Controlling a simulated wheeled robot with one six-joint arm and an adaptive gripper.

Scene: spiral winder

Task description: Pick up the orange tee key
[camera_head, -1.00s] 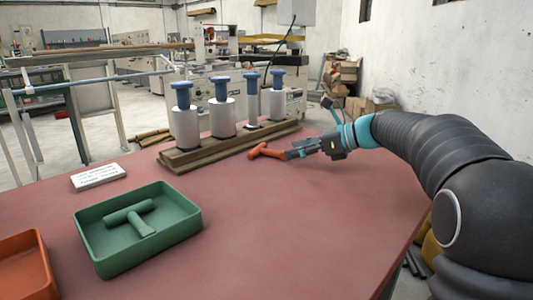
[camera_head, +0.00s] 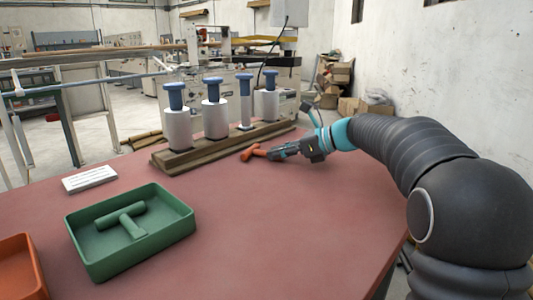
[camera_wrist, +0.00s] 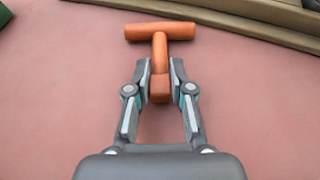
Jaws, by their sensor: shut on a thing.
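The orange tee key (camera_head: 251,153) is at the right end of the table, just in front of the wooden rack. It also shows in the wrist view (camera_wrist: 160,32), with its crossbar pointing away from me and its stem between my fingers. My gripper (camera_head: 276,152) is shut on the stem; in the wrist view its two fingertips (camera_wrist: 159,82) press the stem from both sides. I cannot tell whether the key touches the table or is slightly above it.
The wooden rack (camera_head: 165,160) holds several blue-topped spools close behind the key. A green tray (camera_head: 90,256) with a green tee key (camera_head: 130,220) stands at front left. An orange tray (camera_head: 20,270) is at the left edge. A white label (camera_head: 90,179) lies behind. The table's middle is clear.

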